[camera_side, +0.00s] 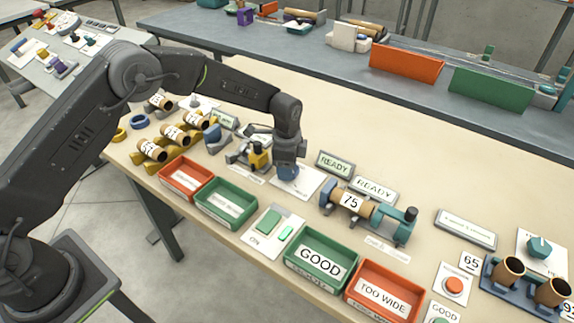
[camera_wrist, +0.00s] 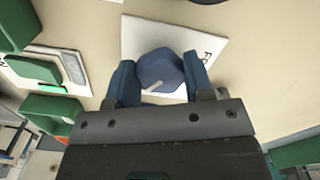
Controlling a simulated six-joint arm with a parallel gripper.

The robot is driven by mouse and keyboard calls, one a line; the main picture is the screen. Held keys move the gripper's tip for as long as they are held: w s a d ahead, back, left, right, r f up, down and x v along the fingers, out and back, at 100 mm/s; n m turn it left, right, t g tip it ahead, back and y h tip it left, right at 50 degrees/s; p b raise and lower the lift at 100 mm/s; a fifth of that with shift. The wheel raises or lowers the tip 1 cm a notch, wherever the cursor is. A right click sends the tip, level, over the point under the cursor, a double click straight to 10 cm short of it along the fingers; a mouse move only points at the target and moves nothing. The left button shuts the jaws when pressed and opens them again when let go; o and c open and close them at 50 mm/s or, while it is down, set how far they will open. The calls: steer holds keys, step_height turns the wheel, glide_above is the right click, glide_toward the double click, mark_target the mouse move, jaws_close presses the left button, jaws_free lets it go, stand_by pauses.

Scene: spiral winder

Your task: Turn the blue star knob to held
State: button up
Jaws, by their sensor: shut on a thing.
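The blue star knob (camera_wrist: 160,68) sits on a white card and has a pale pointer line on its top. In the wrist view the line slants toward the lower left of the picture. My gripper (camera_wrist: 158,72) has one blue finger on each side of the knob and is shut on it. In the side view my gripper (camera_side: 288,172) points straight down over the white card (camera_side: 306,184) and mostly hides the knob. The card's lettering is partly cut off by my gripper, so I cannot read the knob's setting.
A yellow-and-black device (camera_side: 257,157) stands close to the left of my gripper. Red (camera_side: 186,180) and green (camera_side: 227,203) bins are in front. A teal knob (camera_side: 540,247) is far right.

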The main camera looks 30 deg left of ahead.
steer(key=o, duration=0.9)
step_height(320, 180, up, 14)
steer(key=shift+f, duration=0.1)
stand_by(0.3)
